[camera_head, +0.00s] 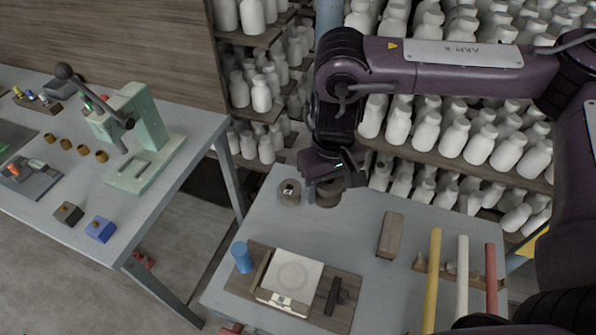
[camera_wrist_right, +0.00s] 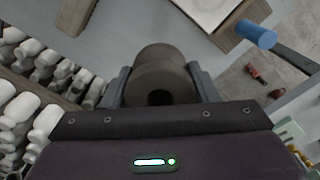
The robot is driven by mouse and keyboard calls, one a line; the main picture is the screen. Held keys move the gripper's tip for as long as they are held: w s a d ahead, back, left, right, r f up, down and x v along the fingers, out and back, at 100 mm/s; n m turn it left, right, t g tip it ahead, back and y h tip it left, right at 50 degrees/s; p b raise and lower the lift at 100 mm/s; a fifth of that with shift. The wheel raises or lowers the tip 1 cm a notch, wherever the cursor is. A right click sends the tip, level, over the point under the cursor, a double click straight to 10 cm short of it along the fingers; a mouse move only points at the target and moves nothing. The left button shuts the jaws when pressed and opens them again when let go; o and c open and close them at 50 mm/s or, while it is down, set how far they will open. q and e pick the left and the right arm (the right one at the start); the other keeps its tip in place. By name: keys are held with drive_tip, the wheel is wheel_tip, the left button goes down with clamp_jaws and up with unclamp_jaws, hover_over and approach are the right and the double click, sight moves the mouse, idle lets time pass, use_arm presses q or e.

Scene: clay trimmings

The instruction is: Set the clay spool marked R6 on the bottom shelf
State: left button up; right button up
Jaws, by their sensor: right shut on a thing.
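My right gripper (camera_head: 325,184) is shut on a dark brown clay spool (camera_head: 328,197) at the back edge of the grey table. In the right wrist view the same spool (camera_wrist_right: 160,82) sits between the two fingers, with a dark hole in its near end. No marking on it can be read. A second brown spool (camera_head: 290,196) stands just left of it on the table, with a small pale label on top that is too small to read. Shelves (camera_head: 262,115) full of white bottles stand behind; which board is the bottom one is unclear. My left gripper is out of view.
A second table (camera_head: 190,140) with a green press stands left.

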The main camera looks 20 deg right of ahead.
drive_tip(key=b, duration=0.4)
hover_over(321, 247)
wheel_tip(321, 247, down, 16)
drive_tip(key=shift+a+f, duration=0.1)
drive_tip(key=shift+f, duration=0.15)
wheel_tip(321, 247, down, 4)
drive_tip(key=shift+f+b, duration=0.1)
drive_tip(key=shift+b, duration=0.75)
drive_tip(key=o, duration=1.2)
drive_tip(key=shift+f, duration=0.15)
drive_tip(key=shift+c, duration=0.2)
